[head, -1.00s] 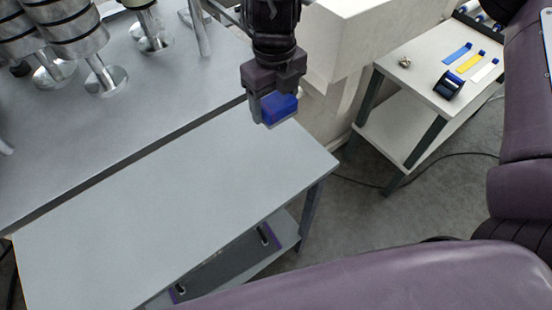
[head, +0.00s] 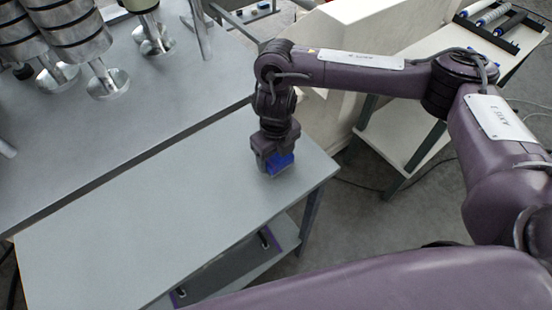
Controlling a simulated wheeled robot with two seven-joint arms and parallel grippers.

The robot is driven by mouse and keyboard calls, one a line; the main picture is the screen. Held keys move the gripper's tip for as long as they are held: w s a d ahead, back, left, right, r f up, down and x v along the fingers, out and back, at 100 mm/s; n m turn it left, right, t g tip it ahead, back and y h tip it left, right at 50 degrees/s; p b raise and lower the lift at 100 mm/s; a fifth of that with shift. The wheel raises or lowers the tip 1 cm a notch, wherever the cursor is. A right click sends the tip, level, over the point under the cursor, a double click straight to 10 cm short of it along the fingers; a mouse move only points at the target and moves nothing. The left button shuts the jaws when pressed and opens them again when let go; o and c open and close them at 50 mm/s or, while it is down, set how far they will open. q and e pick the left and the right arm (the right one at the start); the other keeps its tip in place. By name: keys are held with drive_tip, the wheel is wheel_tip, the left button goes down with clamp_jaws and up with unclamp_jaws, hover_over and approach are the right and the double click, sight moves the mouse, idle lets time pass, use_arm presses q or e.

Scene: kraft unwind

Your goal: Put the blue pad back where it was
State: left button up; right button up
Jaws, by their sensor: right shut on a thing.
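The blue pad (head: 281,164) is between the fingers of my right gripper (head: 277,168), which is shut on it. The gripper points down over the right end of the grey table (head: 150,215), near its back right corner. The pad is at or just above the table top; I cannot tell whether it touches. The gripper hides part of the pad. My left gripper is not in view.
A machine with metal rollers (head: 60,75) stands at the back left on a grey surface. A white block (head: 345,115) and a side table (head: 405,130) are at the right, partly behind my right arm. The grey table's middle and left are clear.

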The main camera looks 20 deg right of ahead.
drive_tip(key=shift+f, duration=0.95)
drive_tip(key=shift+f, duration=0.15)
drive_tip(key=o, duration=0.9)
drive_tip(key=shift+o, duration=0.2)
drive_tip(key=shift+r, duration=0.45)
wheel_tip(320, 180, up, 12)
drive_tip(key=shift+f+b, duration=0.25)
drive_tip(key=shift+b, duration=0.05)
